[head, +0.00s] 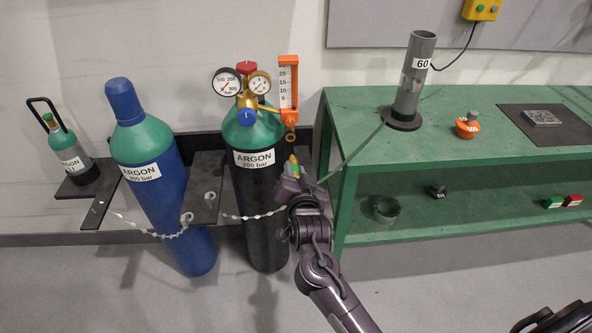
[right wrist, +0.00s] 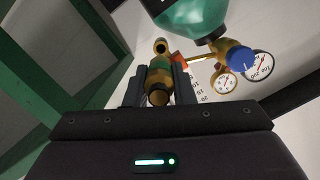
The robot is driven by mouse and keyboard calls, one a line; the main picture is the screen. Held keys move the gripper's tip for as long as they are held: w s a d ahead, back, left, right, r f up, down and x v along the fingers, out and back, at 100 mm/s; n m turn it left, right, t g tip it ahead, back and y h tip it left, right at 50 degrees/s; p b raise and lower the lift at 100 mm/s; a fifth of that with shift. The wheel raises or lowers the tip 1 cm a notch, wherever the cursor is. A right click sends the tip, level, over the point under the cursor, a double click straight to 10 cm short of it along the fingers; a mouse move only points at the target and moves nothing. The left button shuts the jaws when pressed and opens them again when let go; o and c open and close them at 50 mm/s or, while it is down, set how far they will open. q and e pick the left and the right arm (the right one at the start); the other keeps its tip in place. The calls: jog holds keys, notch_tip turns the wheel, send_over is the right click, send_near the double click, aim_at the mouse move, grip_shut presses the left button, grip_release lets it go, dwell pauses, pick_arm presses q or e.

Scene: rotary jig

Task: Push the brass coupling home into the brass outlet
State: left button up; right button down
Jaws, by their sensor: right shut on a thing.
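The brass coupling (head: 294,160) is between the fingers of my right gripper (head: 291,172), which is shut on it. In the right wrist view the coupling (right wrist: 159,82) shows a green band and stands between the two dark fingers (right wrist: 158,90). The brass outlet (head: 290,136) hangs below the orange-framed flowmeter (head: 288,82), just above the coupling in the head view. In the right wrist view the outlet (right wrist: 162,46) shows a round open end beyond the coupling. A gap appears between them in the head view. My left gripper is not in view.
A black argon cylinder (head: 262,200) with gauges stands behind my right gripper; a blue one (head: 165,205) stands left. A chain (head: 255,216) crosses the black cylinder. A green hose (head: 350,155) runs towards the grey tube (head: 414,75) on the green bench (head: 350,108).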

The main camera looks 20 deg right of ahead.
aim_at(294, 159)
jog(key=shift+w+d+b, duration=0.25)
jog(key=shift+w, duration=0.7)
jog(key=shift+w+d+b, duration=0.2)
jog(key=shift+w+b, duration=0.1)
jog(key=shift+w, duration=0.6)
jog(key=shift+w+d+b, duration=0.25)
jog(key=shift+w, duration=0.7)
jog(key=shift+r+p, duration=0.1)
jog(key=shift+p, duration=0.65)
jog(key=shift+w+d+b, duration=0.2)
jog(key=shift+w+b, duration=0.05)
jog(key=shift+w, duration=0.5)
jog(key=shift+w+d+b, duration=0.15)
jog(key=shift+w+b, duration=0.1)
jog(key=shift+w, duration=0.5)
jog(key=shift+w, duration=0.15)
jog(key=c, duration=1.1)
grip_release()
jog(key=shift+w, duration=0.1)
jog(key=shift+c, duration=0.2)
jog(key=s, duration=0.5)
jog(key=s+a+r, duration=0.1)
jog(key=s, duration=0.1)
jog(key=shift+s, duration=0.4)
